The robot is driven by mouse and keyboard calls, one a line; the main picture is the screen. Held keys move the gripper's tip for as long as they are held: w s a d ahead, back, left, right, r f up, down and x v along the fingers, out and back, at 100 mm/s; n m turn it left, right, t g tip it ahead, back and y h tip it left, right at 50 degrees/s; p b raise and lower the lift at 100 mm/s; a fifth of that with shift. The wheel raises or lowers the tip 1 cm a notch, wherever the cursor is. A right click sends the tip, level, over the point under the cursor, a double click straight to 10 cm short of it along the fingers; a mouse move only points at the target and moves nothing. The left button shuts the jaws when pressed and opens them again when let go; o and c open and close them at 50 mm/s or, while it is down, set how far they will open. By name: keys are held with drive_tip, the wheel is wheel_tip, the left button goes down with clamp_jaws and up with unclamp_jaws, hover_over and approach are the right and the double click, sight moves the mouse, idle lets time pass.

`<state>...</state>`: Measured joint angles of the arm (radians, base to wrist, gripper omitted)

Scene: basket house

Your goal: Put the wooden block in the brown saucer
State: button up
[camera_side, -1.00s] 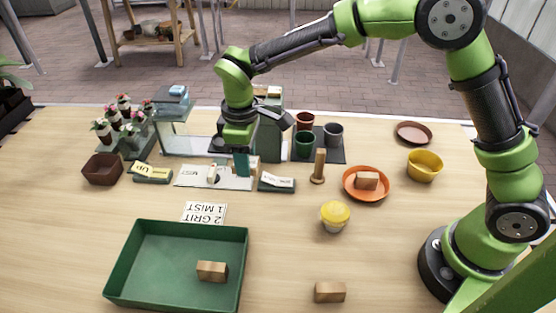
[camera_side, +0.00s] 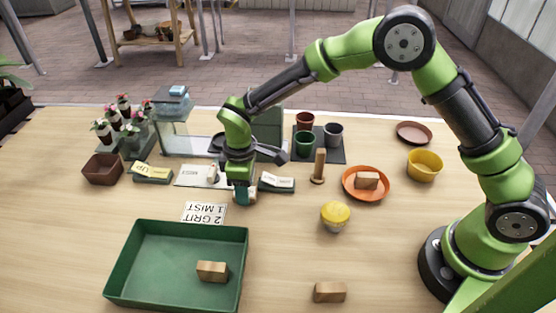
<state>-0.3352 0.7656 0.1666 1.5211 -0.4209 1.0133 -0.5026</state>
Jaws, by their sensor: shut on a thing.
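The brown saucer (camera_side: 413,131) lies empty at the back right of the table. One wooden block (camera_side: 366,180) rests in an orange saucer (camera_side: 349,190). A second wooden block (camera_side: 212,271) lies in the green tray (camera_side: 128,277), and a third wooden block (camera_side: 330,291) lies on the bare table at the front. My gripper (camera_side: 243,199) points down just in front of the white board, left of the orange saucer and apart from all three blocks. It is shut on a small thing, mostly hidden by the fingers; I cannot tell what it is.
A yellow-lidded cup (camera_side: 335,216), a wooden peg (camera_side: 319,167) and a yellow pot (camera_side: 424,166) stand near the orange saucer. Several pots stand on a dark mat (camera_side: 335,154) behind. A label card (camera_side: 204,212) lies behind the tray. The right front table is mostly clear.

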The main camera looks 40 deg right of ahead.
drive_tip(key=shift+f, duration=0.2)
drive_tip(key=o, duration=1.1)
